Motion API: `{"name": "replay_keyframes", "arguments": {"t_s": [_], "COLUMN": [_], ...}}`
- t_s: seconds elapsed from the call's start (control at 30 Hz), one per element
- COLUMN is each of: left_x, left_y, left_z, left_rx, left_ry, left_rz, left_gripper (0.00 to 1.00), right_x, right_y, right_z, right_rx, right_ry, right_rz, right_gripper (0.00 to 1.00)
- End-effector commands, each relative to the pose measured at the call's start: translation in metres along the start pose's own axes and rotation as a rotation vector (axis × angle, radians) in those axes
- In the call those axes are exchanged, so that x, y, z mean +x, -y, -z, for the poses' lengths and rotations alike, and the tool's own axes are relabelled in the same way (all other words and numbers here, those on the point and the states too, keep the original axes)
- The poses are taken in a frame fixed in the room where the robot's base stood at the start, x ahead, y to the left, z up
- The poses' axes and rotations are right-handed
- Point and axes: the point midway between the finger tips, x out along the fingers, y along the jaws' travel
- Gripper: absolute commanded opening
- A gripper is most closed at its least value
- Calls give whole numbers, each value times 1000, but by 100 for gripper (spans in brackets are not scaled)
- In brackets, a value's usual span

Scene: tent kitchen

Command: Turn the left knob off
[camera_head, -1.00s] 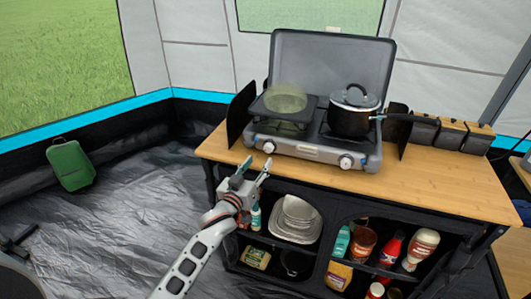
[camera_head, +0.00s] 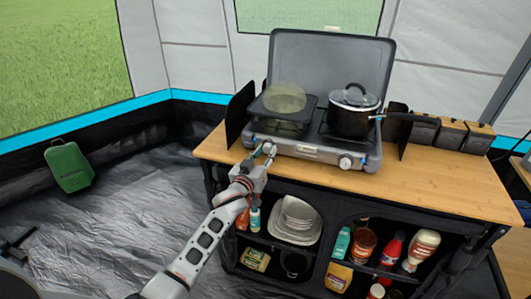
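The camp stove (camera_head: 310,150) stands on the wooden table with its lid raised. Its left knob (camera_head: 269,147) is on the front panel and partly hidden by my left gripper (camera_head: 263,153). The right knob (camera_head: 345,162) is in plain view. My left gripper reaches up from the lower left, with its fingertips at the left knob. The fingers look close about the knob, but I cannot tell whether they grip it. The knob's setting is too small to read. My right gripper is not in view.
A black pot (camera_head: 352,112) with a lid sits on the right burner, and a grill plate (camera_head: 282,107) on the left. Dark windshields flank the stove. Shelves below hold stacked bowls (camera_head: 296,218) and bottles. The tabletop (camera_head: 440,185) front right is clear.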

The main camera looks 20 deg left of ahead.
Motion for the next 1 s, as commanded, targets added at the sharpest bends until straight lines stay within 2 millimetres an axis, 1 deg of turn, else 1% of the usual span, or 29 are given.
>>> {"name": "replay_keyframes", "arguments": {"t_s": [0.03, 0.07, 0.37, 0.53, 0.77, 1.0], "left_x": [0, 0, 0, 0, 0, 0], "left_y": [0, 0, 0, 0, 0, 1], "left_z": [0, 0, 0, 1, 2, 2], "left_rx": [0, 0, 15, 73, 235, 461], "left_ry": [0, 0, 1, 4, 12, 24], "left_rz": [0, 0, 0, 1, 2, 4], "left_gripper": [9, 2, 2, 2, 2, 2], "right_x": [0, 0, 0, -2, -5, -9], "right_y": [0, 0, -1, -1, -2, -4], "right_z": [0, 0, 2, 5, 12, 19], "right_rx": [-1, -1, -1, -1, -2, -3], "right_ry": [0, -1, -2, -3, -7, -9], "right_rz": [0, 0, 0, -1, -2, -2], "right_gripper": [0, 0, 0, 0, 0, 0]}}
